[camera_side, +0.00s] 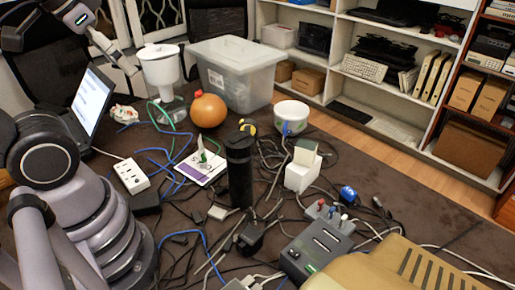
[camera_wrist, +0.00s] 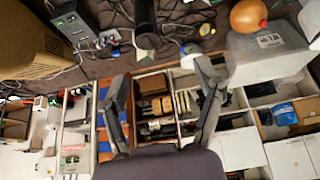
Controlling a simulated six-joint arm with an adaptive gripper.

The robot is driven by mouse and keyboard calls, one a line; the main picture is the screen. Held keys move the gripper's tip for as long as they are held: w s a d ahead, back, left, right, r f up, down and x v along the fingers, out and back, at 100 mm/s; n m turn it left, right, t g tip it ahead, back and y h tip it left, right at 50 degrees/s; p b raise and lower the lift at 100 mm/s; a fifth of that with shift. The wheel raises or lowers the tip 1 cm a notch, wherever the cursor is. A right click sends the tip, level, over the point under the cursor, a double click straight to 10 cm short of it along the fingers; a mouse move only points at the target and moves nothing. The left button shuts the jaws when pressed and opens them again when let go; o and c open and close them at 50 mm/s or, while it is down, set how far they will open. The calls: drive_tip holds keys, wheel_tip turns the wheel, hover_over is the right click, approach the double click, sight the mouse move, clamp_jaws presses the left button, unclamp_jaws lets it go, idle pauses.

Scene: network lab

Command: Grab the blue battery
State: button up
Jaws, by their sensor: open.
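A small rounded blue object (camera_side: 348,194), which looks like the blue battery, lies on the dark table among cables, just beyond the grey box with colored plugs. A blue patch (camera_wrist: 109,37) beside the same box in the wrist view seems to be it, but is too small to be sure. My gripper (camera_wrist: 160,72) is open and empty, its two fingers spread wide. In the side view, my arm's end is high at the upper left, well away from the blue object.
The grey plug box (camera_side: 316,246) and a beige case (camera_side: 385,272) stand near the blue object. A tall black cylinder (camera_side: 239,170), a white box (camera_side: 300,176) and many loose cables crowd the table. A clear bin (camera_side: 238,78) and orange gourd-like object (camera_side: 208,110) stand farther back.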

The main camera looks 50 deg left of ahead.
drive_tip(key=m+t+h, duration=0.2)
drive_tip(key=t, duration=0.6)
hover_over(346, 193)
drive_tip(key=s+a, duration=0.2)
drive_tip(key=s, duration=1.1)
wheel_tip(346, 193, down, 32)
drive_tip(key=x, duration=0.8)
drive_tip(key=shift+d+f, duration=0.1)
drive_tip(key=shift+f, duration=0.05)
drive_tip(key=shift+f+x, duration=0.2)
drive_tip(key=shift+x, duration=1.15)
drive_tip(key=shift+f+x, duration=0.15)
drive_tip(key=shift+x, duration=1.2)
drive_tip(key=shift+s, duration=0.15)
clamp_jaws()
